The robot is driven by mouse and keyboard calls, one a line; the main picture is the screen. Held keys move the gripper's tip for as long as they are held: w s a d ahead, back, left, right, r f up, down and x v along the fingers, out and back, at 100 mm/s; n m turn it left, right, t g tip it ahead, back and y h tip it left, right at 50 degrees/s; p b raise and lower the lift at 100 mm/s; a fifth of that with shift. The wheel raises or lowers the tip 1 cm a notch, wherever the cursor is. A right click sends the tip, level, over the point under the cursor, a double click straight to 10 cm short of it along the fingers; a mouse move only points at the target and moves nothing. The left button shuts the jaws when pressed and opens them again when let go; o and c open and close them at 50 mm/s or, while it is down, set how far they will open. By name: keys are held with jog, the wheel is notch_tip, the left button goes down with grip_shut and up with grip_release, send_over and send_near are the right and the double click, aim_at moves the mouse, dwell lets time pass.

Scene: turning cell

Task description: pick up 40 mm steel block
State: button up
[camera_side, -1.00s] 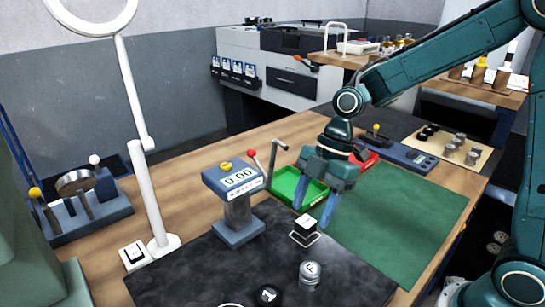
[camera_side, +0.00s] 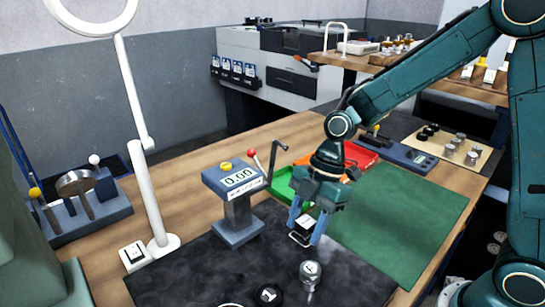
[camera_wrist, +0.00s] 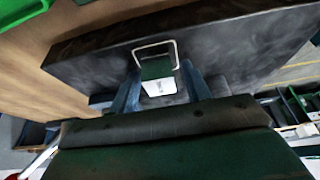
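The steel block (camera_side: 306,222) is a small block with a pale labelled face. It stands at a white outlined square on the black mat, right of the digital gauge. My gripper (camera_side: 307,229) is above it, pointing down, with its blue fingers spread on either side of the block. In the wrist view the block (camera_wrist: 160,86) lies between the two fingers (camera_wrist: 161,95), with a visible gap on each side. My gripper is open and holds nothing. Part of the block is hidden behind the fingers in the side view.
The digital gauge (camera_side: 237,200) with a crank stands close left of my gripper. Round weights (camera_side: 310,272) sit in front on the black mat (camera_side: 200,272). A green tray (camera_side: 284,188) and a red tray (camera_side: 362,155) lie behind. The green mat (camera_side: 400,215) at right is clear.

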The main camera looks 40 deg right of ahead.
aim_at(303, 222)
grip_shut()
jog(key=shift+r, duration=0.15)
jog(key=shift+r, duration=0.85)
jog(key=shift+v, duration=0.9)
jog(key=d, duration=1.7)
jog(key=shift+d, duration=0.15)
